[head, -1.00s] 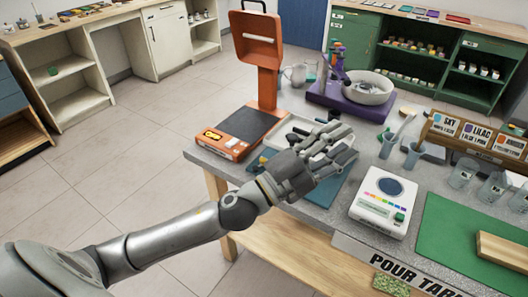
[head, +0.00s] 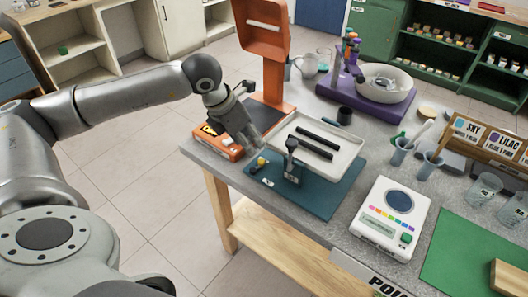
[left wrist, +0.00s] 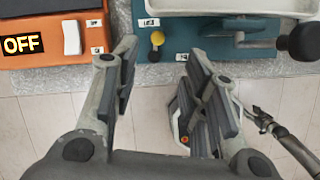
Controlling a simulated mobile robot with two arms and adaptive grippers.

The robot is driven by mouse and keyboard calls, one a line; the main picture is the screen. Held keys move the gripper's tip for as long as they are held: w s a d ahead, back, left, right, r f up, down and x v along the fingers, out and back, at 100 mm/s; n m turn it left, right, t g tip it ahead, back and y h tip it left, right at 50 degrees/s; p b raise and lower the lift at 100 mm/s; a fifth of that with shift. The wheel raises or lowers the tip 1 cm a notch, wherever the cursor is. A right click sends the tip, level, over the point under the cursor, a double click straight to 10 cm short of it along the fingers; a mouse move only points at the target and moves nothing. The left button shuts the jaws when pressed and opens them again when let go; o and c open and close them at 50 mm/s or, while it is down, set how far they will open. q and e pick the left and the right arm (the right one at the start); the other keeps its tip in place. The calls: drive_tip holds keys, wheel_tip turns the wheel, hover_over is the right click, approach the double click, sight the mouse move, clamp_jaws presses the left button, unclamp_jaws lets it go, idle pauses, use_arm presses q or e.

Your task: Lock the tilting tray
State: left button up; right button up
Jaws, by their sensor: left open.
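The tilting tray is a white tray (head: 347,152) with two black bars on it, above a teal base (head: 325,203). A post with a black knob (head: 291,144) stands at its front; the knob also shows in the left wrist view (left wrist: 303,41). A small yellow knob (head: 262,161) sits on the base's left front part; in the left wrist view this yellow knob (left wrist: 157,38) lies just beyond the gap between my fingers. My left gripper (head: 251,138) is open and empty, above the bench's front edge near the yellow knob, apart from it. My right gripper is not visible.
An orange machine (head: 262,40) with an OFF switch panel (left wrist: 45,42) stands left of the tray. A white scale (head: 391,219) stands to the right. A purple stand with a bowl (head: 386,84) is behind. The floor in front is clear.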

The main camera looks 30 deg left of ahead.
sight(260, 161)
use_arm(q)
drive_tip(key=x, duration=0.3)
drive_tip(key=p+x, duration=0.1)
drive_tip(key=x, duration=0.6)
drive_tip(key=shift+s+a+f, duration=0.1)
drive_tip(key=shift+a+f, duration=0.15)
drive_tip(key=shift+c, duration=0.2)
clamp_jaws()
